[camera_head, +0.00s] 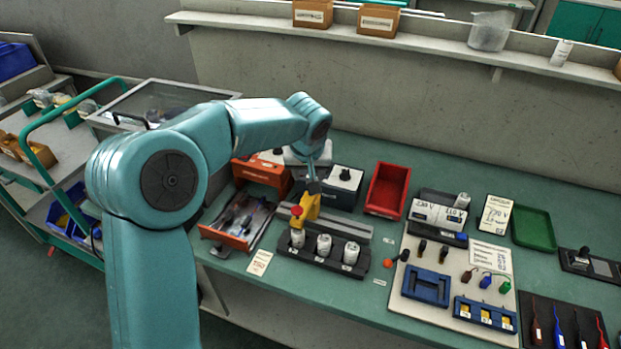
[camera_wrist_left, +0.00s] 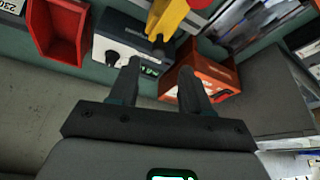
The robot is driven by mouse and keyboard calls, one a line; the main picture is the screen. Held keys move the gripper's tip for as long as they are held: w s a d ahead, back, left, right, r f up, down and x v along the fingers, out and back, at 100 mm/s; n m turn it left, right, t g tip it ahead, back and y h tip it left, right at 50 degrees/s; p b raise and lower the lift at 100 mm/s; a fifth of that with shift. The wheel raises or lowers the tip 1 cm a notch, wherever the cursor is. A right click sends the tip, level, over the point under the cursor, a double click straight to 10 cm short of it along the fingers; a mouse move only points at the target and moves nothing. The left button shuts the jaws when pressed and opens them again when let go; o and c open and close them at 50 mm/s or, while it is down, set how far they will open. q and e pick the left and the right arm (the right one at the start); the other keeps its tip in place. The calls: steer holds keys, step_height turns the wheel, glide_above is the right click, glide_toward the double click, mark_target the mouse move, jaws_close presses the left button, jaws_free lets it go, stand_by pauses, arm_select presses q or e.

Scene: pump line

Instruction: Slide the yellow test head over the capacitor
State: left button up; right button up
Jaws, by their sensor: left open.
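The yellow test head (camera_head: 306,208) sits at the left part of the grey rail, with a red knob at its front. It also shows at the top of the left wrist view (camera_wrist_left: 168,17). Several silver capacitors stand in a black block in front of the rail: left (camera_head: 298,238), middle (camera_head: 323,245) and right (camera_head: 350,254). The head is just behind and above the left one. My left gripper (camera_head: 313,182) is above the head. In the left wrist view its fingers (camera_wrist_left: 160,68) are apart with nothing clearly between them; I cannot tell if they touch the head.
A dark box with a white top (camera_head: 346,183) and a red bin (camera_head: 388,190) stand behind the rail. An open orange drawer (camera_head: 238,222) lies to the left. A white board (camera_head: 455,295) with tools and connectors is at the right. A green tray (camera_head: 533,228) stands beyond it.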

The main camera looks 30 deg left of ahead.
arm_select(q)
steer(key=x, duration=0.5)
steer(key=shift+w+f, duration=0.15)
steer(key=shift+w, duration=0.1)
steer(key=shift+s, duration=0.2)
steer(key=shift+w, duration=0.15)
steer(key=shift+c, duration=0.3)
steer(key=shift+f, duration=0.1)
jaws_close()
steer(key=shift+w+d, duration=0.1)
steer(key=shift+d, duration=0.1)
steer(key=w+d+b, duration=0.1)
steer(key=d+b, duration=0.2)
steer(key=d, duration=0.3)
steer(key=shift+w+d, duration=0.15)
steer(key=shift+w, duration=0.1)
